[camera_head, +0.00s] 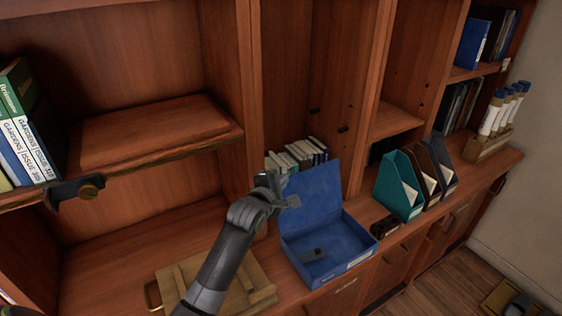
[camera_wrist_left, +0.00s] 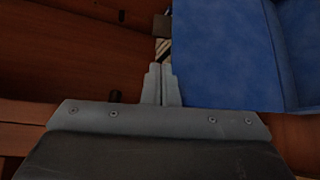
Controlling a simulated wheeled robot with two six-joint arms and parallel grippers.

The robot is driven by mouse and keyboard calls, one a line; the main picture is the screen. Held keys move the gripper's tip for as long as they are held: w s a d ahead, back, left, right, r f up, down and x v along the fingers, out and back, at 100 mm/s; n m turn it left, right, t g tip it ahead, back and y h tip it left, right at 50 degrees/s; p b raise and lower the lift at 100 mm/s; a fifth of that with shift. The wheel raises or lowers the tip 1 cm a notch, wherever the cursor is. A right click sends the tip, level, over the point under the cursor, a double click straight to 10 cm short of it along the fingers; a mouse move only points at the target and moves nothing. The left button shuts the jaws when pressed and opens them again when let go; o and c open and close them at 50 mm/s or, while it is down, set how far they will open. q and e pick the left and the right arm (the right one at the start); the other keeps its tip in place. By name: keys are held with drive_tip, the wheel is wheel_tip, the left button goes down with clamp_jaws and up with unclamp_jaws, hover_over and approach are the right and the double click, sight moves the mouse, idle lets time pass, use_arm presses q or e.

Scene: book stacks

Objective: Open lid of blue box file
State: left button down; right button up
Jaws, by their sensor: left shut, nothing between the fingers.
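The blue box file (camera_head: 333,243) stands on the wooden counter with its lid (camera_head: 313,190) raised, leaning back at the rear. The tray faces up, with a small dark piece inside. My left gripper (camera_head: 282,184) is shut and empty at the left edge of the lid. In the left wrist view, the closed fingers (camera_wrist_left: 160,78) sit just left of the blue lid (camera_wrist_left: 225,50); I cannot tell whether they touch it. My right gripper is not in view.
Small books (camera_head: 297,153) stand behind the lid. Teal (camera_head: 399,184) and brown magazine files stand to the right, beside a small dark object (camera_head: 385,227). A wooden tray-like piece (camera_head: 250,282) lies under my left arm. Shelf uprights rise behind.

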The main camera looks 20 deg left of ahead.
sight(291, 176)
use_arm(q)
drive_tip(key=x, duration=0.2)
drive_tip(key=p+x, duration=0.1)
drive_tip(key=x, duration=0.4)
drive_tip(key=shift+w+a+r+p, duration=0.1)
drive_tip(key=shift+a+r+p, duration=0.05)
drive_tip(key=shift+r+p, duration=0.2)
drive_tip(key=shift+x, duration=1.15)
